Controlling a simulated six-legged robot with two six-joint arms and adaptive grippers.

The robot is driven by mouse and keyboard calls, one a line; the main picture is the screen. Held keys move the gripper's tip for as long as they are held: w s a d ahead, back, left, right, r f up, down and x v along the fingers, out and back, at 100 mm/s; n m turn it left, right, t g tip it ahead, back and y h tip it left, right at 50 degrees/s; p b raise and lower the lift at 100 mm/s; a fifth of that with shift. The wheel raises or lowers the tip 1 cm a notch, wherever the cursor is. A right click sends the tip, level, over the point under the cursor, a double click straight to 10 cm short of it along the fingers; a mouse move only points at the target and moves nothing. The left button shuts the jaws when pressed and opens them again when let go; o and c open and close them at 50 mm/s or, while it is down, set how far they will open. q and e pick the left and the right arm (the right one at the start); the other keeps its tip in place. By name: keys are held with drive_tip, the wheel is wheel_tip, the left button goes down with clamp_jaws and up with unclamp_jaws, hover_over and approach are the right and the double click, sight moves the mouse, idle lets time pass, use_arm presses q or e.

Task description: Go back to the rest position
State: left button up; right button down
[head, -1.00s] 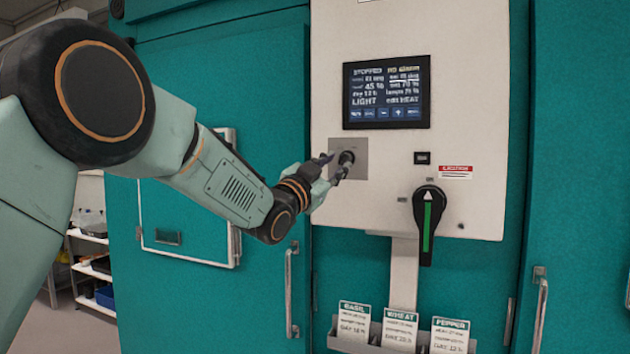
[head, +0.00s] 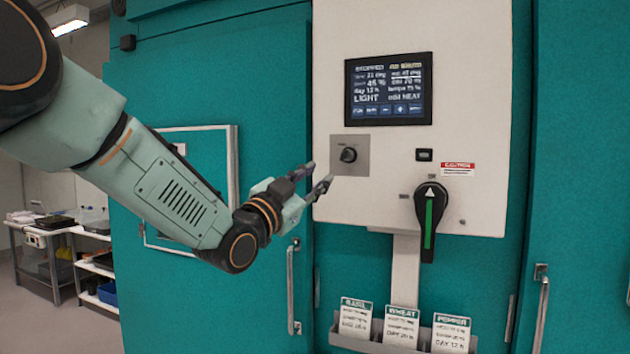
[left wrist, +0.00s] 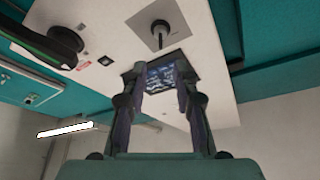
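My left gripper (head: 318,178) is in front of the left edge of the white control panel (head: 470,100), apart from the small black knob (head: 348,155) on its grey plate. Its two fingers are spread with nothing between them. In the left wrist view the open fingers (left wrist: 158,85) frame the display screen (left wrist: 160,82), and the knob (left wrist: 160,30) stands beyond them. My right gripper is in neither view.
A large black rotary switch (head: 430,215) with a green stripe points upward on the panel. Below it a rack (head: 375,346) holds basil, wheat and pepper cards. Vertical door handles (head: 291,290) stick out from the teal chambers. Shelves (head: 95,270) stand at far left.

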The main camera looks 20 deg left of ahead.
use_arm(q)
drive_tip(key=shift+w, duration=0.1)
drive_tip(key=s+d+f+n+g+y+b, duration=0.15)
drive_tip(key=s+f+n+g+b, duration=0.3)
drive_tip(key=f, duration=1.85)
drive_tip(key=s+a+f+n+g+y+b, duration=0.1)
drive_tip(key=s+f+n+g+y+b, duration=0.4)
drive_tip(key=f, duration=1.8)
drive_tip(key=s+f+g+b, duration=0.3)
drive_tip(key=s+f+g, duration=0.3)
drive_tip(key=s+f, duration=1)
drive_tip(key=s+d+f+g+h+b, duration=0.1)
drive_tip(key=s+f+g+b, duration=0.3)
drive_tip(key=s+f, duration=1.2)
drive_tip(key=s+g, duration=0.1)
drive_tip(key=s, duration=0.4)
drive_tip(key=shift+g+b, duration=0.3)
drive_tip(key=shift+g, duration=0.05)
drive_tip(key=shift+s+d, duration=0.1)
